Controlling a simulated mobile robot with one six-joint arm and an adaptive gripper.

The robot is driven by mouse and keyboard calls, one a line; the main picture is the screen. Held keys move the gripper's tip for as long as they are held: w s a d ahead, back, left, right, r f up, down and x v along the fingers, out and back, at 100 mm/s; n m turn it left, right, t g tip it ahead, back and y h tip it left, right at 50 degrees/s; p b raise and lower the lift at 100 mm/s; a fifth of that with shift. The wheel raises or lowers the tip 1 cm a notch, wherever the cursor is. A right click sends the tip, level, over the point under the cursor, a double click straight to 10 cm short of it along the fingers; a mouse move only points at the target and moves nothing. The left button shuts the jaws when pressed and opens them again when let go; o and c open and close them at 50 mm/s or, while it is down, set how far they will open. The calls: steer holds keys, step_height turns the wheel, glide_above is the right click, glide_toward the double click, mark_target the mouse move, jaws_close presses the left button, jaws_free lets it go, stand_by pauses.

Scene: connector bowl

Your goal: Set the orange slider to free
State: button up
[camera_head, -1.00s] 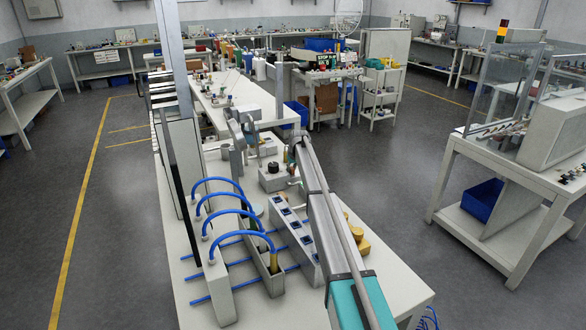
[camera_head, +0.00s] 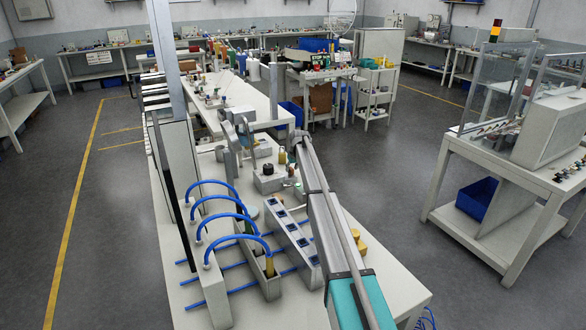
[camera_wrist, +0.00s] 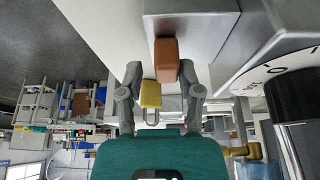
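The orange slider (camera_wrist: 166,58) shows in the wrist view as a small brownish-orange block against a light grey housing (camera_wrist: 205,40). My gripper (camera_wrist: 160,72) is open, with its two grey fingers spread on either side of the slider's near part. The right finger is close to the slider, and a wider gap shows at the left finger. I cannot tell whether either finger touches it. No "free" marking is readable. In the head view the slider and the fingertips cannot be made out past my arm.
A yellow padlock (camera_wrist: 151,95) shows between the fingers in the wrist view. A black knob (camera_wrist: 296,95) on a white dial stands close at the right. In the head view, blue hoses (camera_head: 222,210) and a grey socket strip (camera_head: 292,240) occupy the bench left of my arm.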

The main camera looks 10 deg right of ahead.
steer(key=shift+r, duration=0.1)
steer(key=p+v, duration=1.4)
steer(key=v, duration=0.1)
steer(key=shift+r+p, duration=0.35)
steer(key=shift+r, duration=0.05)
stand_by(1.5)
steer(key=shift+s, duration=0.15)
stand_by(0.4)
steer(key=s+a+f+m+g+b, duration=0.1)
steer(key=s+f+g, duration=0.1)
steer(key=s, duration=2.5)
steer(key=s+a+f+m+g+h+b, duration=0.1)
steer(key=s+a+f+m+g, duration=0.1)
steer(key=s, duration=2.6)
steer(key=shift+a+m+b, duration=0.3)
steer(key=shift+a+b, duration=0.05)
steer(key=shift+b, duration=0.05)
steer(key=shift+s+f, duration=0.1)
